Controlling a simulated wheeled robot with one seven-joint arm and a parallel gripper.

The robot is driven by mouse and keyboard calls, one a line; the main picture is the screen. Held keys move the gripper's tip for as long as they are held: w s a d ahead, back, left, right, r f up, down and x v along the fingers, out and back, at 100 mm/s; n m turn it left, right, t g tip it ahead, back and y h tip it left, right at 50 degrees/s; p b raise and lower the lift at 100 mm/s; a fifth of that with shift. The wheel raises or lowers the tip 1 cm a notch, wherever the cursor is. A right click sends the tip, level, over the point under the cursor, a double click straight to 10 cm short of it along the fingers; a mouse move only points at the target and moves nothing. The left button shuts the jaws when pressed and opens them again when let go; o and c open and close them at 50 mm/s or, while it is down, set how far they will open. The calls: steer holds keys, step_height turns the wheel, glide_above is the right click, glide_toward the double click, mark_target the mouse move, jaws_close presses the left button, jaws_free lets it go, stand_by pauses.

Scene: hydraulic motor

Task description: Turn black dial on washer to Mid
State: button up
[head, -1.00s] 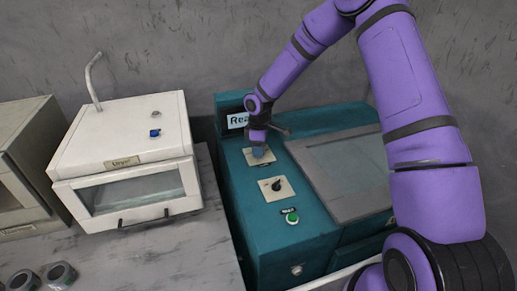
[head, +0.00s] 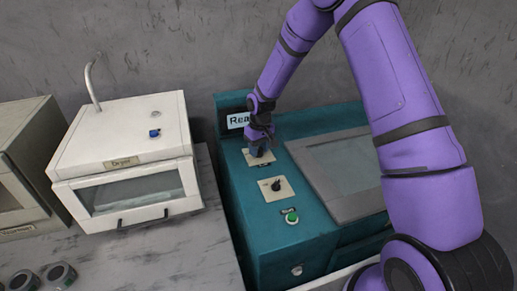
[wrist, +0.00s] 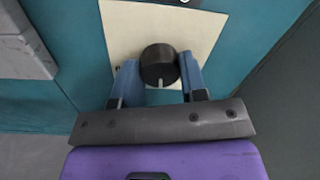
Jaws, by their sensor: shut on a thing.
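The teal washer (head: 255,220) stands at centre right. Its rear cream plate (head: 250,161) carries a black dial, mostly hidden by my gripper (head: 259,147) in the head view. In the wrist view this black dial (wrist: 159,62) sits between the two blue fingers of my gripper (wrist: 159,78), which are shut on its sides. A white mark on the dial points down toward my wrist in that view. A second black dial (head: 277,185) is on the front cream plate, clear of my gripper. The dial's setting labels are not readable.
A green button (head: 292,217) is on the washer's front part. A display panel (head: 236,121) reading "Rea..." is partly hidden behind my gripper. A grey-framed lid (head: 345,170) lies to the right. A white dryer (head: 125,160) stands on the left counter.

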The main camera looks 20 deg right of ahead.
mark_target(260, 148)
steer(key=shift+m, duration=0.5)
steer(key=o, duration=0.9)
steer(key=shift+r, duration=0.1)
steer(key=r, duration=1)
steer(key=shift+w+d+r, duration=0.1)
steer(key=shift+d+r, duration=0.2)
